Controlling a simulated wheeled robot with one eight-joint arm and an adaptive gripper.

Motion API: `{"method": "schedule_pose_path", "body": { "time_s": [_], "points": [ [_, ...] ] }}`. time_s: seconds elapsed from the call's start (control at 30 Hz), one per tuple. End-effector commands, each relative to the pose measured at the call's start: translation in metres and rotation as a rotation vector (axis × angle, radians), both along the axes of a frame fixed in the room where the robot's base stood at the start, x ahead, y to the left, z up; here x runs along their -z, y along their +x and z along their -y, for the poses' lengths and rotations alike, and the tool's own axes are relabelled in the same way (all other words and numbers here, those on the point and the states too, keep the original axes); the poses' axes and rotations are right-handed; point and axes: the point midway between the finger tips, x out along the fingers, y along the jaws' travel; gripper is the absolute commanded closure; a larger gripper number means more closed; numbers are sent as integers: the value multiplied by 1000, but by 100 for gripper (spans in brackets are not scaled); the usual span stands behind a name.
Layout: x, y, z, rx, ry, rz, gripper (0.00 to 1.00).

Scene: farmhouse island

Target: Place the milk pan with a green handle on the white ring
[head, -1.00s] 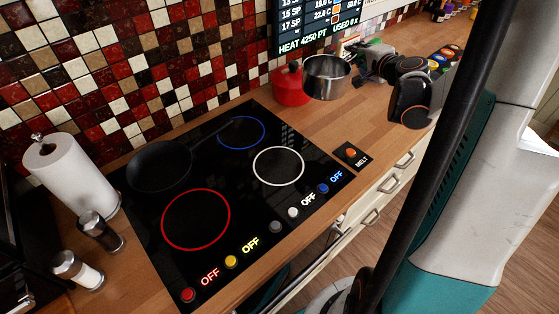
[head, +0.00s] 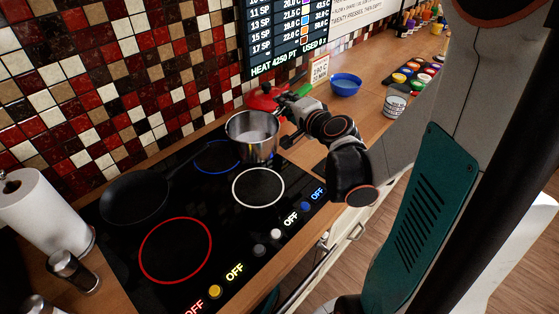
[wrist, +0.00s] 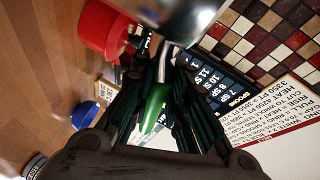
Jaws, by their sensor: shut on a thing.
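The milk pan (head: 252,138) is a steel pot, held roughly upright at the back of the black cooktop, over the area between the blue ring and the white ring. My gripper (head: 287,110) is shut on its handle, to the right of the pan. In the wrist view the green handle (wrist: 154,108) lies between the fingers, and the steel body shows at the top. The white ring (head: 258,187) is bare, in front of and below the pan. I cannot tell the pan's exact height above the glass.
A black frying pan (head: 134,194) sits at the cooktop's left, behind the red ring (head: 175,250). A red pot (head: 265,98) stands behind my gripper. A blue bowl (head: 346,84) and a white cup (head: 395,105) stand on the counter to the right. Knobs line the front edge.

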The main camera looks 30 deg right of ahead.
Motion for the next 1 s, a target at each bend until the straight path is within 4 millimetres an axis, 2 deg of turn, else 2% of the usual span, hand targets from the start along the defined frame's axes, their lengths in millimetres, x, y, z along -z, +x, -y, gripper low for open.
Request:
{"method": "schedule_pose_path", "body": {
  "time_s": [0.03, 0.5, 0.7, 1.0],
  "points": [
    [16, 0, 0, 0, 1, 0, 100],
    [95, 0, 0, 1, 1, 1, 100],
    [115, 0, 1, 1, 1, 1, 100],
    [128, 0, 0, 1, 1, 1, 100]
  ]
}}
